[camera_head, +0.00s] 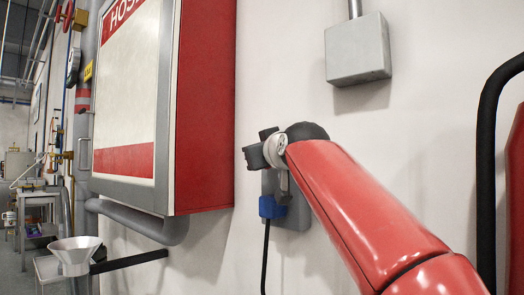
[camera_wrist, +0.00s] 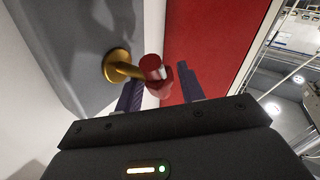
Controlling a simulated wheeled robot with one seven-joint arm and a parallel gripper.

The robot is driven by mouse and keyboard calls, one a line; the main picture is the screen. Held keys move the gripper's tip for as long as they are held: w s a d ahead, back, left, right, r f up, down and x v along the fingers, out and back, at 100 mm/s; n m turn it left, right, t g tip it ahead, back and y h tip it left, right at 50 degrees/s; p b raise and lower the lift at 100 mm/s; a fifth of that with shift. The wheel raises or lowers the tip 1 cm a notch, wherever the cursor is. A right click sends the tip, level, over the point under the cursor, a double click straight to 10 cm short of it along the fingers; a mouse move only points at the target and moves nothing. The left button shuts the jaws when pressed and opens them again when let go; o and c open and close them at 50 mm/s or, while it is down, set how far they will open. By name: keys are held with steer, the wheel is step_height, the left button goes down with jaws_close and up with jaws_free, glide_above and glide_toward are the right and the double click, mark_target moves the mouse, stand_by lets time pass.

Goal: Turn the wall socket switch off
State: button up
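The wall socket (camera_head: 296,213) is a grey box on the white wall, partly hidden behind my arm. A blue plug (camera_head: 270,207) sits at its front with a black cable hanging down. In the wrist view the grey socket face (camera_wrist: 75,50) carries a brass collar and stem (camera_wrist: 115,66) ending in a red switch handle (camera_wrist: 152,68). My gripper (camera_wrist: 158,76) is open, its two dark fingers on either side of the red handle, with gaps visible. In the head view my gripper (camera_head: 258,152) is at the upper part of the socket; its fingertips and the handle are hard to make out.
A red hose cabinet (camera_head: 205,110) stands out from the wall close to the left of my gripper. A grey box with a conduit (camera_head: 358,50) is above right. A grey pipe (camera_head: 150,226) runs beneath the cabinet. A black hose-like tube (camera_head: 487,150) is at the right.

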jaws_close()
steer(key=shift+r+p, duration=0.15)
steer(key=shift+p, duration=0.5)
steer(key=shift+r+n+g+p, duration=0.1)
steer(key=shift+n+g+p, duration=0.2)
steer(key=shift+g+p, duration=0.15)
steer(key=shift+w+g+p, duration=0.1)
steer(key=shift+g+p, duration=0.45)
steer(key=shift+p, duration=0.65)
steer(key=shift+a+f+n+g+h+p, duration=0.1)
steer(key=shift+f+n+g+h+p, duration=0.3)
steer(key=shift+n+g+h, duration=0.4)
steer(key=shift+g, duration=0.4)
steer(key=shift+f+h, duration=0.1)
steer(key=shift+h, duration=0.2)
